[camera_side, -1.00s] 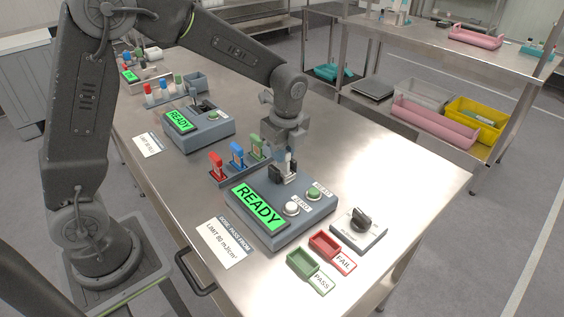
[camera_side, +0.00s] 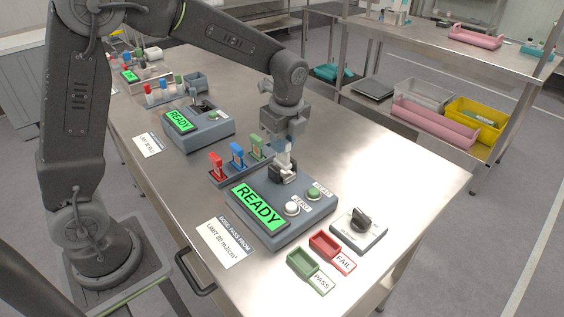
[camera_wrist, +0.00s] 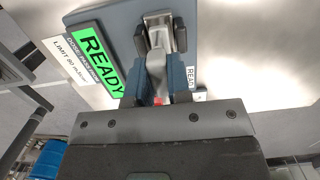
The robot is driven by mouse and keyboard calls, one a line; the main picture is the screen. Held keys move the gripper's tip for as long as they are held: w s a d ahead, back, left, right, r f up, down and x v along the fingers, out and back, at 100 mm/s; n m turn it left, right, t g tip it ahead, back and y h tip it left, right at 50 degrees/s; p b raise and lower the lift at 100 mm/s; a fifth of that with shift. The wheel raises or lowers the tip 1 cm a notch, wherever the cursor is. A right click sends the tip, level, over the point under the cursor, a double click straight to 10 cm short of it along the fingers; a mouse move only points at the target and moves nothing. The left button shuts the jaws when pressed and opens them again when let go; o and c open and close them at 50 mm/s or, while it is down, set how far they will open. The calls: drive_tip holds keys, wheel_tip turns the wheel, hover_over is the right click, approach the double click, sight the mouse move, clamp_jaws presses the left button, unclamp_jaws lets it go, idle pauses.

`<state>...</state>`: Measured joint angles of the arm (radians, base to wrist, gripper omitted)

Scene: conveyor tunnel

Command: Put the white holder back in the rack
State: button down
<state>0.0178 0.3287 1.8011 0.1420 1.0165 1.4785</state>
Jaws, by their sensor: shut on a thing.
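My gripper (camera_side: 282,143) is shut on the white holder (camera_side: 284,160), over the back of the near grey reader (camera_side: 250,212). In the wrist view the white holder (camera_wrist: 156,62) is between my gripper's blue-grey fingers (camera_wrist: 160,85). Its far end shows near the reader's two black slot posts (camera_wrist: 141,40); I cannot tell whether it still touches the slot. The rack (camera_side: 226,180) stands just behind and left of the reader and bears a red holder (camera_side: 216,165), a blue holder (camera_side: 237,153) and a green holder (camera_side: 257,147).
The near reader's screen shows READY, with a white button (camera_side: 292,208) and a green button (camera_side: 313,194). A dial box (camera_side: 359,230), red FAIL tray (camera_side: 325,246) and green PASS tray (camera_side: 302,263) sit in front and right. A second reader (camera_side: 198,131) stands farther back. The table's right side is clear.

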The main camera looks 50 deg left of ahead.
drive_tip(key=shift+r, duration=0.2)
drive_tip(key=shift+r, duration=1.7)
drive_tip(key=w+a+f, duration=0.2)
drive_tip(key=w+a, duration=0.5)
drive_tip(key=a, duration=0.5)
drive_tip(key=shift+w+a+f, duration=0.1)
drive_tip(key=shift+f, duration=1.25)
drive_tip(key=shift+w+a+f, duration=0.1)
drive_tip(key=shift+f, duration=1.25)
drive_tip(key=shift+f, duration=1.45)
